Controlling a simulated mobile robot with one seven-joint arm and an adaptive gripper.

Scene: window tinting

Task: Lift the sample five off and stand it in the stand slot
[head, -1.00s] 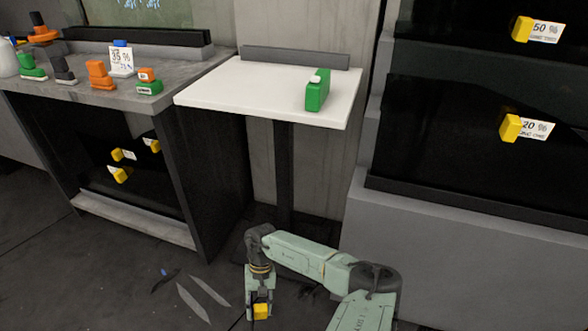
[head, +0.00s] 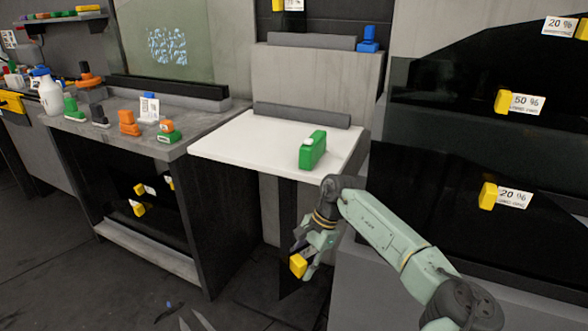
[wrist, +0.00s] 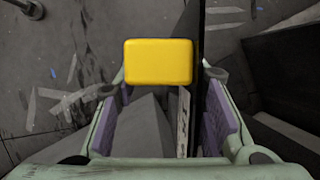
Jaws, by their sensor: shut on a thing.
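My gripper (head: 310,247) is shut on a yellow block (head: 298,265), low in front of the white table. In the wrist view the yellow block (wrist: 158,62) sits between the fingertips. A thin dark sheet (wrist: 196,60) shows nearly edge-on beside the block, with a pale label strip along it; its number cannot be read. I take this as the sample; in the head view its sheet is hard to tell from the dark table leg. A long grey bar (head: 300,115) lies along the back of the white table; no slot can be made out in it.
The white table (head: 235,150) carries a green block (head: 313,150) and is otherwise clear. A grey bench (head: 190,133) with several coloured holders stands left. Dark panels with yellow blocks and labels, one reading 50 % (head: 527,104), rise at the right.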

